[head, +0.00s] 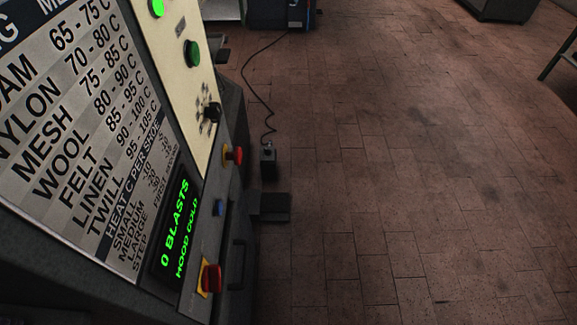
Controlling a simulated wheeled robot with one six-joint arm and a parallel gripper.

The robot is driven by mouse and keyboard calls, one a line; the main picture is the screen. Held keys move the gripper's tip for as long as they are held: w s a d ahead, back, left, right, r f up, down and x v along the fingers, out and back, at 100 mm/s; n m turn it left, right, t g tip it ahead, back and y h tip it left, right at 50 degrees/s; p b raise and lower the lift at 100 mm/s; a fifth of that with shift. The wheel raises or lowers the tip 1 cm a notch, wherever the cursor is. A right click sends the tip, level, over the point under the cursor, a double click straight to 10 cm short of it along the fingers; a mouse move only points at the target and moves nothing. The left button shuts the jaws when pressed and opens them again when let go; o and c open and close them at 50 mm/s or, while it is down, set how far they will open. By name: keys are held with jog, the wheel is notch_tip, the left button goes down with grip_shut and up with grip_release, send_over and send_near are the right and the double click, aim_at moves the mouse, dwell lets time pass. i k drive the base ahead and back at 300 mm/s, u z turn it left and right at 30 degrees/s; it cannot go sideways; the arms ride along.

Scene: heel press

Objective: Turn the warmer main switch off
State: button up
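A machine panel fills the left of the head view. A black rotary knob (212,111) with marks around it sits on its cream plate (172,62). A red knob on a yellow base (233,155) stands out at the panel's right edge. Another red knob (211,278), on a yellow plate, is lower down below the green-lettered display (175,235). No readable label shows which of these is the warmer main switch, and I cannot tell their on or off positions. The display reads "0 BLASTS" and "HOOD COLD". My gripper is not in view.
A green button (192,53), a lit green lamp (157,7) and a blue button (219,208) are also on the machine. A black pedal (269,161) with a cable lies on the floor beside it. The brick floor (420,180) to the right is clear.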

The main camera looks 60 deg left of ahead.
aim_at(212, 274)
jog(key=i, duration=1.2)
jog(key=u, duration=3.5)
